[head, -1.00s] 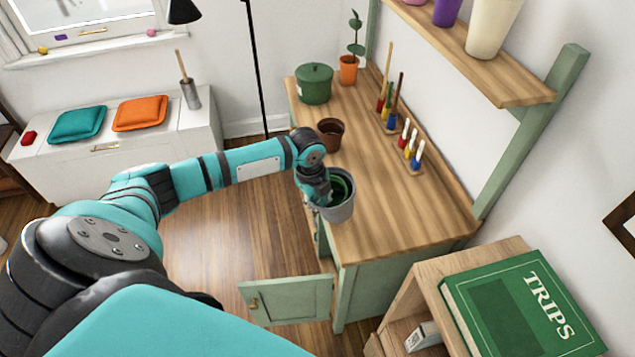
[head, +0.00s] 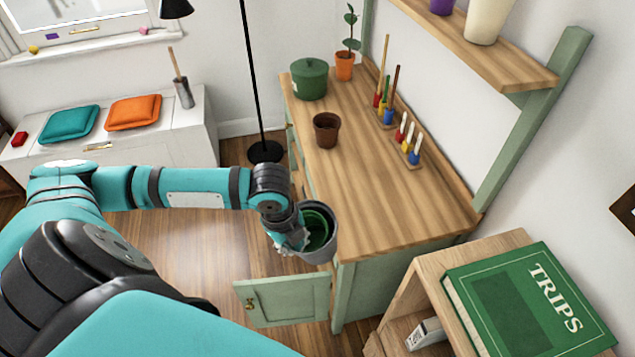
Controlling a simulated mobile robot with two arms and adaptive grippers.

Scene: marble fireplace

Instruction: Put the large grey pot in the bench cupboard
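The large grey pot (head: 322,243) has a green inside and is tilted, its opening facing up and to the left. My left gripper (head: 296,238) is shut on its left rim. The gripper holds the pot in the air beside the front edge of the bench (head: 375,205). The bench's green cupboard door (head: 284,300) stands open below the pot. The inside of the cupboard is hidden from this angle. My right gripper is not in the head view.
A brown pot (head: 326,131), a green lidded pot (head: 309,80) and a small potted plant (head: 344,65) stand on the bench. A wooden shelf unit with a green book (head: 528,305) stands at the lower right. A black lamp pole (head: 253,80) stands behind.

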